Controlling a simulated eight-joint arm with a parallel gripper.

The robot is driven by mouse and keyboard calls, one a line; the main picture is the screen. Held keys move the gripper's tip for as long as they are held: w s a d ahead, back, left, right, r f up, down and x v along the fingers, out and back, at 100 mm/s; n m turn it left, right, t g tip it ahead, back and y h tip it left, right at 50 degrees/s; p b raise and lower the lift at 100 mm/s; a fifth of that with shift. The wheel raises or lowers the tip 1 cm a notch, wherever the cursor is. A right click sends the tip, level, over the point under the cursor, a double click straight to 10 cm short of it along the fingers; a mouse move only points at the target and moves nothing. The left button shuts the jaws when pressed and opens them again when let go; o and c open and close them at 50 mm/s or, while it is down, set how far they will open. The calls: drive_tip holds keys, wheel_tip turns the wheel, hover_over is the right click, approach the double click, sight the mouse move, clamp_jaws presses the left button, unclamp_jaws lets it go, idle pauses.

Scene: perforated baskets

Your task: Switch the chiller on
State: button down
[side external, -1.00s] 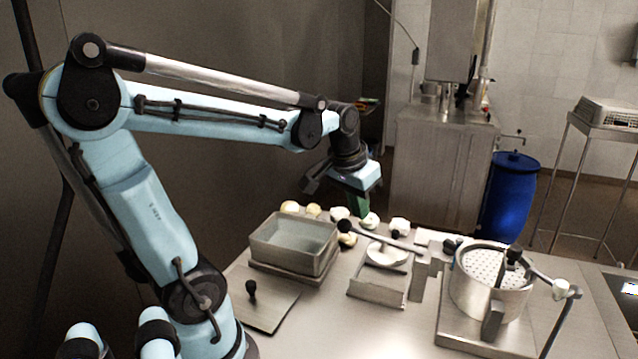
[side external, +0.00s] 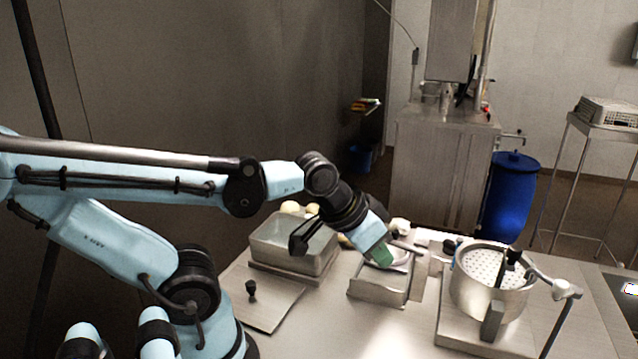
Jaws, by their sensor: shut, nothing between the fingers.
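I cannot tell for certain which thing is the chiller, and no switch is clearly readable. A square metal tank (side external: 262,246) with greyish liquid stands open on the table, partly behind my wrist. My gripper (side external: 382,256) has green fingertips, shut and empty, pointing down over a small metal stand (side external: 384,292) right of the tank. I cannot tell whether the fingertips touch the stand. A steel cabinet (side external: 440,170) at the back carries a small red part (side external: 487,110). A lit panel (side external: 631,288) is cut off at the right edge.
A round metal vessel (side external: 472,292) with a perforated white disc stands at the right, with a lever arm across it. A lid-like plate (side external: 268,304) with a black knob lies at the front left. Pale round pieces (side external: 291,207) lie behind the tank. The front middle is clear.

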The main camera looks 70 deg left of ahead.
drive_tip(key=w+a+r+n+g+y, duration=0.1)
drive_tip(key=w+a+r+n+g, duration=0.2)
drive_tip(key=a+n, duration=0.4)
wheel_tip(320, 180, up, 3)
drive_tip(key=n+g+h, duration=0.1)
drive_tip(key=n+g, duration=0.3)
drive_tip(key=n, duration=1.6)
hover_over(311, 216)
drive_tip(key=shift+f, duration=0.2)
drive_tip(key=shift+f, duration=0.15)
wheel_tip(311, 216, down, 14)
drive_tip(key=shift+r, duration=0.1)
